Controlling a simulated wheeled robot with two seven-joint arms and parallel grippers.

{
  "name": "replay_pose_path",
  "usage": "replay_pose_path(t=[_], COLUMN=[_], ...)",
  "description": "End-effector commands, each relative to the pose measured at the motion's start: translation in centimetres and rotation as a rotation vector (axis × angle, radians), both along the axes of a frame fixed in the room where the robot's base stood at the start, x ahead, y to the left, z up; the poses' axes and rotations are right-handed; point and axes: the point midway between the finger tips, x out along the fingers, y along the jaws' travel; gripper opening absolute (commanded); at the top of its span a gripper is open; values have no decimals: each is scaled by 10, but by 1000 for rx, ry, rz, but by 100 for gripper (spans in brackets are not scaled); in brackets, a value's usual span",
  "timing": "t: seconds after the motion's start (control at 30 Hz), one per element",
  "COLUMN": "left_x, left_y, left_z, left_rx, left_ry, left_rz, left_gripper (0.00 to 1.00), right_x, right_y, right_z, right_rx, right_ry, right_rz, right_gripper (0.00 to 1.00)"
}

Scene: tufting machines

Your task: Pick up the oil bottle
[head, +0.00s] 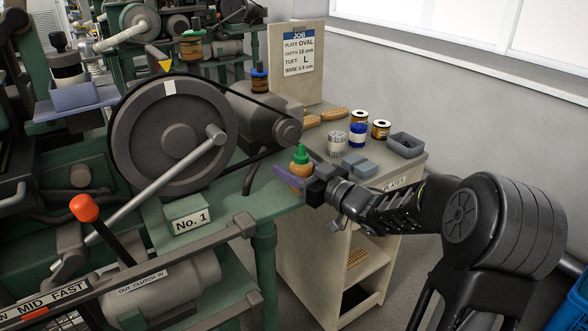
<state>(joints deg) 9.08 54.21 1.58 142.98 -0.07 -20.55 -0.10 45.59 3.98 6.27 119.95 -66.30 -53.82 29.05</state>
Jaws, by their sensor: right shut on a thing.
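The oil bottle (301,157) is small and amber-orange with a green cap. It stands upright near the right corner of the green machine table (228,212). My right gripper (297,174) reaches in from the right and is shut on the bottle, with its purple-grey fingers around the lower body. The fingers hide part of the bottle, and I cannot tell whether its base touches the table. My left gripper is not in view.
A large flywheel (135,130) with a crank rod and a belt-driven motor (262,112) stand close left of the bottle. Behind it, a cabinet (408,168) holds spools, brushes, grey blocks and a grey tray (406,145). A job board (297,65) stands at the back.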

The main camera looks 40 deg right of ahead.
Motion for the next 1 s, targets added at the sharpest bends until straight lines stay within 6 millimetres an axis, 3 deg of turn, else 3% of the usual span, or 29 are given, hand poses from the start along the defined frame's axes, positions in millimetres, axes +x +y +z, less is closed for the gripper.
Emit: replay_pose_path(t=[0.37, 1.0], left_x=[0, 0], left_y=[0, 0], left_z=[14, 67], left_rx=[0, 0], left_ry=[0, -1], left_rz=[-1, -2], left_gripper=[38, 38], right_x=[0, 0], right_y=[0, 0], right_z=[47, 208], right_rx=[-5, -5], right_ry=[-5, -6], right_rz=[1, -1], right_gripper=[3, 3])
